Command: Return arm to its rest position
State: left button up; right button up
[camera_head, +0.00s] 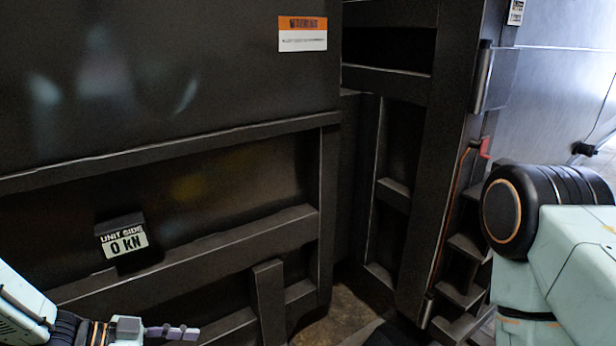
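My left arm comes in at the bottom left corner, pale green with black and orange bands. The tip of my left gripper (172,332) shows as a thin grey finger pointing right, in front of the dark machine wall. It is seen edge-on, so I cannot tell whether it is open or shut. Nothing is visibly held at the tip. My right arm (575,250) fills the lower right, with a large black round joint and pale green links. Its gripper is outside the view.
The dark compactor wall (160,80) fills the left, with a "UNIT SIDE 0 kN" display (124,242) and an orange-white warning label (302,34). A framed dark panel (425,150) with a red-tipped handle (484,148) stands at right. A little floor (350,308) shows below.

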pick_arm(q)
jog(key=s+d+f+n+t+y, duration=0.1)
jog(key=s+d+f+n+y, duration=0.2)
jog(key=s+f+n+y, duration=0.55)
jog(key=s+a+f+n+g+y, duration=0.1)
jog(key=s+n+g, duration=0.1)
jog(key=s, duration=0.8)
jog(key=s+a+f+n+g+y, duration=0.1)
jog(key=s+n+g+y, duration=0.1)
jog(key=s, duration=0.8)
jog(key=shift+a+f+n+g, duration=0.15)
jog(key=shift+f+n+g, duration=0.25)
jog(key=shift+n+g, duration=0.4)
